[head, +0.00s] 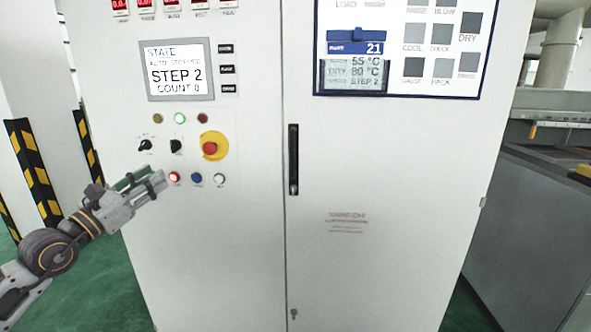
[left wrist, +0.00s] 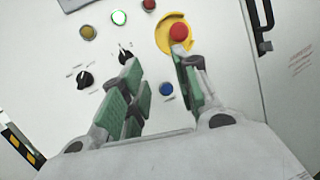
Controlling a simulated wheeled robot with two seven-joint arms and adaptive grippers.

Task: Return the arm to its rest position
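My left gripper (head: 158,178) is in front of the lower left of a white control cabinet (head: 245,240), close to a row of small buttons. In the left wrist view its two green-padded fingers (left wrist: 156,62) stand apart with nothing between them. A lit red button (head: 174,177) is just beside the fingertips in the head view; it cannot be made out in the left wrist view. A blue button (left wrist: 166,89) shows between the fingers there. I cannot tell whether a fingertip touches the panel. My right gripper is not in view.
A red emergency stop (head: 209,148) on a yellow disc sits above the buttons, with two black knobs (head: 145,145) to its left. A vertical door handle (head: 293,160) is further right. Striped yellow-black posts (head: 35,170) stand left. A grey machine (head: 530,235) stands right. Green floor lies below.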

